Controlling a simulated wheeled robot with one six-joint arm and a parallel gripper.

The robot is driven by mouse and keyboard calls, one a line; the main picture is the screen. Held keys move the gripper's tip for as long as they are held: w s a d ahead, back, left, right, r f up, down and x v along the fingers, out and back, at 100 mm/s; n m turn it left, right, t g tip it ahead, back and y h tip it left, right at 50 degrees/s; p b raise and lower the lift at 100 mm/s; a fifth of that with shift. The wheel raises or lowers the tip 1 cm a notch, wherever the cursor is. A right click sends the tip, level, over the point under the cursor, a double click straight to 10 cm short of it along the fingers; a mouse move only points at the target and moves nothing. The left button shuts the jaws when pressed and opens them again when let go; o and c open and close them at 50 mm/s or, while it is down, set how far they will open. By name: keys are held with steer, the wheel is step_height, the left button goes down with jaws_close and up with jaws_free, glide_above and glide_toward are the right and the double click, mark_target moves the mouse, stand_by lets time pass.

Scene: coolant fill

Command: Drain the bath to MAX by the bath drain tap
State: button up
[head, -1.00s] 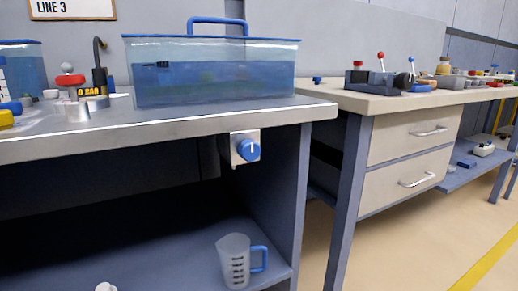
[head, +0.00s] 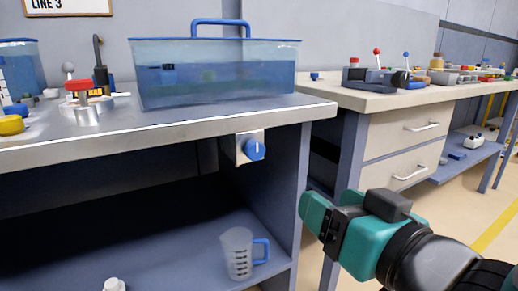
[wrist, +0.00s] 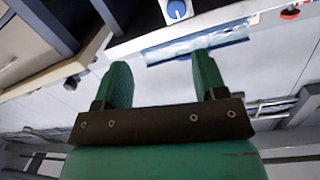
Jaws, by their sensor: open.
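The clear bath (head: 215,80) with a blue rim and lid handle stands on the bench, holding blue liquid. A small dark mark (head: 168,67) shows on its front wall near the liquid line; I cannot read it. The bath drain tap, a blue knob (head: 255,149) on a pale plate, is under the bench's front edge, its white pointer line about upright. A measuring jug (head: 237,254) with a blue handle stands on the shelf below. My gripper (head: 318,212) is open and empty, below and right of the tap, apart from it. The wrist view also shows the knob (wrist: 177,10) beyond the fingers (wrist: 163,72).
The bench edge (head: 120,131) overhangs the dark shelf space. A bench leg (head: 294,190) stands right of the jug. A drawer bench (head: 415,125) is at the right. A red-topped metal part (head: 82,100) and a yellow item (head: 11,125) are on the bench at left.

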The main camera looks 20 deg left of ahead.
steer(key=a, duration=0.1)
steer(key=y+p, duration=0.1)
steer(key=p, duration=0.9)
glide_toward(257, 152)
steer(key=shift+n, duration=0.3)
steer(key=x, duration=0.8)
steer(key=shift+w+a, duration=0.5)
steer(key=c, duration=0.9)
